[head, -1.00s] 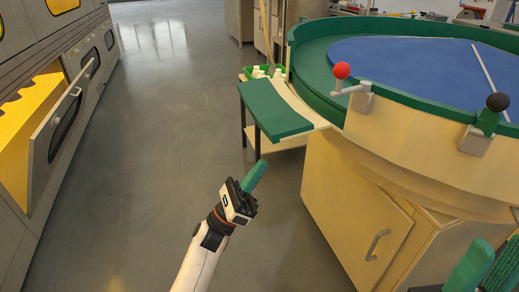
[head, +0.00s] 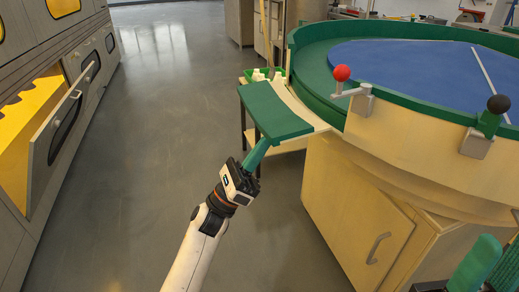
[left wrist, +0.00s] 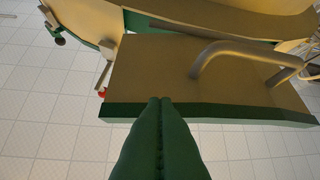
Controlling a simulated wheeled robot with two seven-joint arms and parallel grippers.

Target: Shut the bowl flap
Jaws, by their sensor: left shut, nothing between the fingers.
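The bowl flap (head: 275,110) sticks out level from the left side of the round bowl's rim (head: 318,88), green face up, so it stands open. In the left wrist view its pale wooden face (left wrist: 150,65) shows, with a metal bar handle (left wrist: 225,55) and a green edge. My left gripper (head: 262,146) is shut and empty, its green fingertips at the flap's near edge. In the left wrist view the fingertips (left wrist: 160,100) overlap that edge; I cannot tell whether they touch. My right gripper (head: 487,264) shows at the lower right, its green fingers apart.
A red-knobbed lever (head: 342,73) and a black-knobbed lever (head: 496,104) stand on the bowl's rim. A wooden cabinet (head: 345,205) is below the bowl. A grey oven with an open door (head: 52,130) is at the left. Open floor (head: 150,140) lies between.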

